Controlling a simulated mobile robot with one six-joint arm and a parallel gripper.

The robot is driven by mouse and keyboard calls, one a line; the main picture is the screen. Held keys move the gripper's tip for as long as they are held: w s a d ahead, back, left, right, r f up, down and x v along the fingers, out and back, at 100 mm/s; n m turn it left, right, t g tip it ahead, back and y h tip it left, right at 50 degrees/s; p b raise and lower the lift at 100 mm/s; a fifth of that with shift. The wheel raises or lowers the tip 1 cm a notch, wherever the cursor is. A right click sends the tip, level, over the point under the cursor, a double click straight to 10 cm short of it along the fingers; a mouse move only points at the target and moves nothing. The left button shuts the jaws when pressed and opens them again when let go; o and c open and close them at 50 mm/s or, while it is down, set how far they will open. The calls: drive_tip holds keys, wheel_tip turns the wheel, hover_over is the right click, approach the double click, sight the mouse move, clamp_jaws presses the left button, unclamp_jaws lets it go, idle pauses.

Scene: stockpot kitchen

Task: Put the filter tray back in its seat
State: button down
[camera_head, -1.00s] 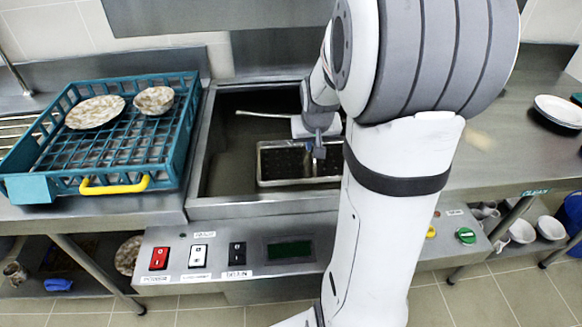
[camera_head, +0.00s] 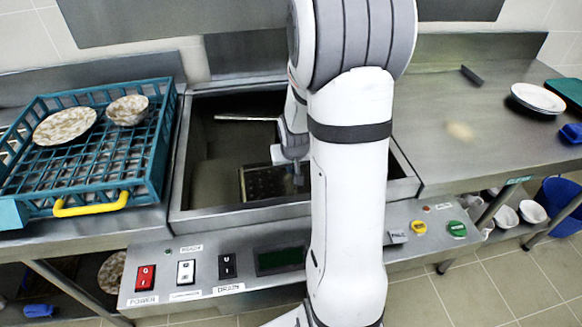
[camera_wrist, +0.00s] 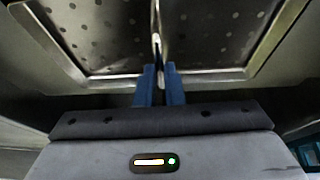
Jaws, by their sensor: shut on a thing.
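The filter tray (camera_head: 262,184) is a dark perforated metal tray with a paler rim. It is inside the open steel wash tank (camera_head: 192,212), near its front wall, and my arm hides its right part. In the wrist view the perforated tray (camera_wrist: 95,35) fills the upper part, with a narrow upright piece at its middle. My gripper (camera_head: 298,178) is over the tray; its blue fingers (camera_wrist: 159,72) are shut on that middle piece. The seat cannot be made out, and I cannot tell whether the tray touches the tank floor.
A pale rod (camera_head: 248,118) crosses the tank behind the tray. A teal rack (camera_head: 152,165) with two patterned dishes stands left of the tank. The control panel (camera_head: 215,268) runs along the front. The right counter (camera_head: 445,130) is mostly clear, with plates (camera_head: 538,98) at its far end.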

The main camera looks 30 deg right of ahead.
drive_tip(key=shift+f, duration=0.1)
drive_tip(key=shift+f, duration=0.15)
drive_tip(key=c, duration=1.5)
unclamp_jaws()
drive_tip(key=shift+c, duration=0.2)
drive_tip(key=shift+r, duration=0.4)
drive_tip(key=v, duration=1.2)
drive_tip(key=s+a+r+n+g+y, duration=0.1)
drive_tip(key=s+a+r+n, duration=0.2)
drive_tip(key=s+a, duration=0.9)
drive_tip(key=s+r, duration=0.1)
drive_tip(key=s, duration=0.2)
drive_tip(key=shift+a+r+y+p, duration=0.15)
drive_tip(key=shift+a+y+p, duration=0.15)
drive_tip(key=shift+a+p, duration=0.1)
